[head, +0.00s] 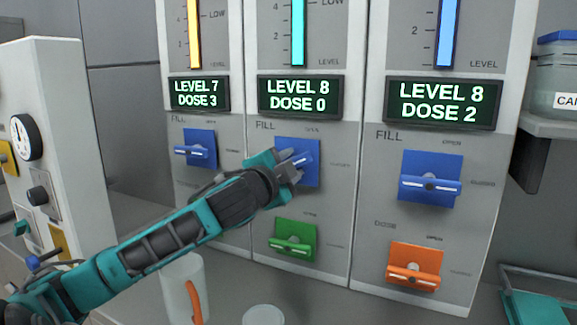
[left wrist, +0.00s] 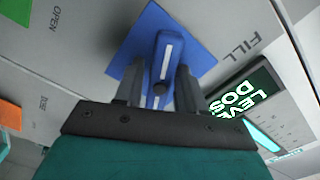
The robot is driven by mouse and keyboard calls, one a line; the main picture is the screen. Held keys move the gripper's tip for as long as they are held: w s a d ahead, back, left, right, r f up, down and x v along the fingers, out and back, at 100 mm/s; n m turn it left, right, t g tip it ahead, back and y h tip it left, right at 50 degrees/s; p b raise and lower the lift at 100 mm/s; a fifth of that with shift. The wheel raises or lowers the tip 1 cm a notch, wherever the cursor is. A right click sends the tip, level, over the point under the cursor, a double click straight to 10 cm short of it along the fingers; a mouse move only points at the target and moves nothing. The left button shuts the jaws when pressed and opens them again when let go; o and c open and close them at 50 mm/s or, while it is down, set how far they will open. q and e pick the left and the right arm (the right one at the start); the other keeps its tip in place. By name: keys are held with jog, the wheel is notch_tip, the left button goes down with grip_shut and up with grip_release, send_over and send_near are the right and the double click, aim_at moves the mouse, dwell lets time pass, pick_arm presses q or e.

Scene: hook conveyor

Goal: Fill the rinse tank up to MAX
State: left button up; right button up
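Three grey tank panels stand side by side; no name marking the rinse tank is legible. The middle panel's display (head: 300,96) reads LEVEL 8, DOSE 0, below a teal level bar (head: 298,32); the MAX mark is out of frame. My left gripper (head: 292,166) is at the middle blue FILL valve (head: 311,176). In the left wrist view, its two fingers (left wrist: 159,90) are closed around the blue handle (left wrist: 166,58), one on each side. The handle stands diagonally on its plate, between OPEN and CLOSED. My right gripper is out of view.
The left display (head: 199,94) reads LEVEL 7, DOSE 3; the right display (head: 442,103) reads LEVEL 8, DOSE 2. A green valve (head: 292,240) and an orange valve (head: 414,267) sit lower. A gauge panel (head: 62,130) is at left.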

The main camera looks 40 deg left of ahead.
pick_arm(q)
jog(key=shift+o, duration=0.7)
jog(key=p+v, duration=1)
jog(key=v, duration=0.3)
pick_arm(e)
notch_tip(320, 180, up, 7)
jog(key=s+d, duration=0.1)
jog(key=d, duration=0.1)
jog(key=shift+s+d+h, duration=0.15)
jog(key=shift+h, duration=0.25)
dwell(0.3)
pick_arm(q)
jog(key=shift+w+a, duration=0.1)
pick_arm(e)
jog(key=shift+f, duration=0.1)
